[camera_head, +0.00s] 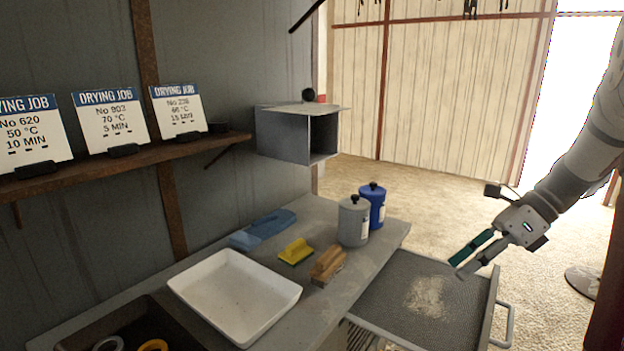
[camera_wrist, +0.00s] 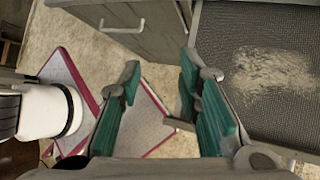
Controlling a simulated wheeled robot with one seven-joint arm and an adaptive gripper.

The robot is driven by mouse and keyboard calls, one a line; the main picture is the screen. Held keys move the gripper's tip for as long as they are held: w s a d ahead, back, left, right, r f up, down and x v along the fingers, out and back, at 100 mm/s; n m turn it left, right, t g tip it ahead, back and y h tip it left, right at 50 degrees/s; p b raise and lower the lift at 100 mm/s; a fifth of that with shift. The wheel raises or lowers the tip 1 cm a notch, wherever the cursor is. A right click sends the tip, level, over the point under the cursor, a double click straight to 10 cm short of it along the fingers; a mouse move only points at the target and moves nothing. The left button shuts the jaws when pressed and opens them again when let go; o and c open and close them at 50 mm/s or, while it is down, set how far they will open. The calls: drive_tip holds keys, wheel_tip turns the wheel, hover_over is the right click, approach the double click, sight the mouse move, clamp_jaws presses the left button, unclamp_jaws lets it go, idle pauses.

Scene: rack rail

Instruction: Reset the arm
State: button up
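My gripper (camera_head: 468,258) hangs at the right in the head view, above the right part of a pulled-out mesh rack (camera_head: 385,301). In the wrist view my gripper (camera_wrist: 160,92) has its two green-padded fingers wide apart with nothing between them. My arm reaches in from the upper right of the head view. A pale, powdery patch (camera_head: 427,297) lies on the mesh; it also shows in the wrist view (camera_wrist: 272,72).
Drying-job cards (camera_head: 108,121) stand on a wall shelf. An open metal box (camera_head: 283,136) juts from the wall.

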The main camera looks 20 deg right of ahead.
drive_tip(key=s+a+r+n+g+h+p, duration=0.1)
drive_tip(key=s+a+r+n+h, duration=0.2)
drive_tip(key=a+n, duration=0.35)
drive_tip(key=s+a+r+n+g+h+p, duration=0.1)
drive_tip(key=s+a+r+n+p, duration=0.1)
drive_tip(key=s+a+r+n, duration=0.35)
drive_tip(key=s+a+n+t+h+p, duration=0.2)
drive_tip(key=s+a+n, duration=0.6)
drive_tip(key=n, duration=0.7)
drive_tip(key=shift+s+a+r+t+h, duration=0.45)
drive_tip(key=shift+a+t+h, duration=0.3)
drive_tip(key=shift+h, duration=0.45)
